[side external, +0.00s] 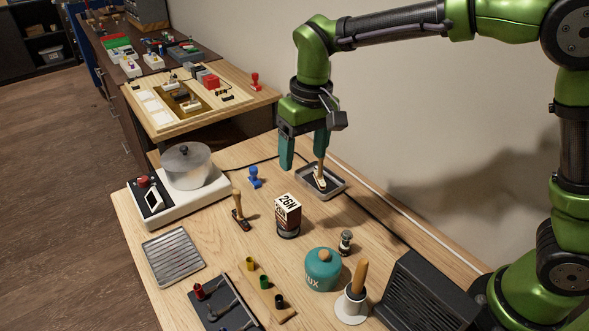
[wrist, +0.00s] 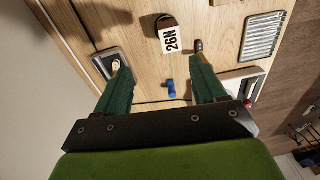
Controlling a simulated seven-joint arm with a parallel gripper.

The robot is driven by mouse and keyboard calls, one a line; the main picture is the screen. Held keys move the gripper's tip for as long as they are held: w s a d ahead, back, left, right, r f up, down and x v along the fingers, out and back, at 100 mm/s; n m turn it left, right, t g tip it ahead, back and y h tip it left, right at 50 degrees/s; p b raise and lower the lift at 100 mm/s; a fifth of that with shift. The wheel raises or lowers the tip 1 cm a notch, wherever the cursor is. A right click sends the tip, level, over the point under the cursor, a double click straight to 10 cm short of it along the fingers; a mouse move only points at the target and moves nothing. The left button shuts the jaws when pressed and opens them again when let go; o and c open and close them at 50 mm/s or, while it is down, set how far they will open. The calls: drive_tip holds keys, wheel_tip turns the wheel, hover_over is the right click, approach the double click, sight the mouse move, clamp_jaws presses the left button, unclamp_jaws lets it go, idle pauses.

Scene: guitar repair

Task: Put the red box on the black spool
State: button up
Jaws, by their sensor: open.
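A small box marked 26N (side external: 287,212), with a white top and dark reddish-brown sides, sits on a round black spool (side external: 288,233) near the middle of the table. It looks upright, turned a little relative to the spool. In the wrist view the box's white top (wrist: 171,41) shows, with a dark rounded shape, probably the spool (wrist: 165,22), beside it. My gripper (side external: 304,162) is open and empty, behind the box and above the table, apart from it. Its two green fingers are spread in the wrist view (wrist: 160,72). The spool is partly hidden under the box.
A grey tray (side external: 337,194) with a brush-like tool lies under my right finger. A blue stamp (side external: 254,178), a wooden-handled stamp (side external: 239,213), a teal jar (side external: 322,272) and a small dark stamp (side external: 345,243) stand around the box. A pot on a white hotplate (side external: 197,203) is at left.

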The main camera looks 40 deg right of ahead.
drive_tip(key=s+d+r+m+t, duration=0.1)
drive_tip(key=s+d+r+t, duration=0.1)
drive_tip(key=s+d, duration=0.4)
drive_tip(key=s+d+r+m+t+y, duration=0.1)
drive_tip(key=s+d+r+m+t, duration=0.1)
drive_tip(key=s+d, duration=0.4)
drive_tip(key=s+r+t, duration=0.1)
drive_tip(key=s+t, duration=0.1)
drive_tip(key=s, duration=0.3)
drive_tip(key=shift+s+d+m, duration=0.15)
drive_tip(key=shift+s+m, duration=0.15)
drive_tip(key=shift+s, duration=0.1)
